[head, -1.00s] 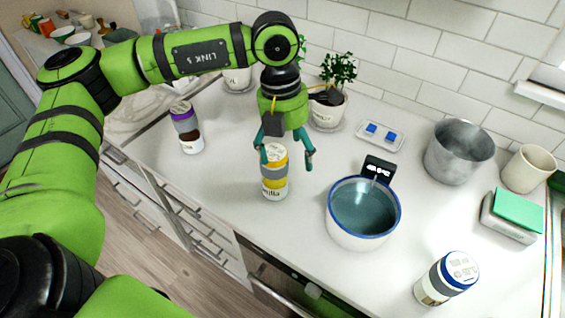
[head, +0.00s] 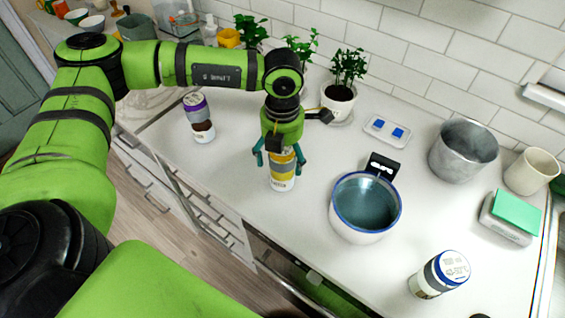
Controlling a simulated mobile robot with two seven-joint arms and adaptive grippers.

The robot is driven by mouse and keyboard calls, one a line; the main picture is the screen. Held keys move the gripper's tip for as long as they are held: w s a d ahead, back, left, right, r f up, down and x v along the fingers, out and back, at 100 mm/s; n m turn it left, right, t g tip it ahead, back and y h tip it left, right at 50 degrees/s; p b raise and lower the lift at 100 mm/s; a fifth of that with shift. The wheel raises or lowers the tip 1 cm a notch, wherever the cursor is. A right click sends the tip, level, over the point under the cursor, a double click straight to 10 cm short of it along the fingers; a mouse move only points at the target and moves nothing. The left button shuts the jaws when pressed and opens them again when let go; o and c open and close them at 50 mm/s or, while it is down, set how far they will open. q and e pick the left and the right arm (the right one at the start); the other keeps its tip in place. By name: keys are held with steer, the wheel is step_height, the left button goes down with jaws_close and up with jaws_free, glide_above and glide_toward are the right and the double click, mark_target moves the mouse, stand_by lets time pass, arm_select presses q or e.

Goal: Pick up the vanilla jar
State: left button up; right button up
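The vanilla jar (head: 283,177), with a yellow and white label, stands upright on the white counter left of the blue-rimmed bowl. My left gripper (head: 280,160) points down over it from above. Its teal fingers are spread, one on each side of the jar's upper part. A small gap shows beside the fingers, and I see no clear contact. The jar's top is hidden by the gripper. My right gripper is not in view.
A blue-rimmed bowl (head: 366,208) stands close on the right. A purple-lidded jar (head: 199,118) stands to the left, a blue-lidded jar (head: 440,274) at front right. Potted plants (head: 338,98) stand behind, a metal pot (head: 462,151) at back right. The counter's front edge is near.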

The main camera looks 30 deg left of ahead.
arm_select(q)
steer(key=shift+s, duration=0.1)
steer(key=c, duration=1.3)
steer(key=shift+r, duration=0.15)
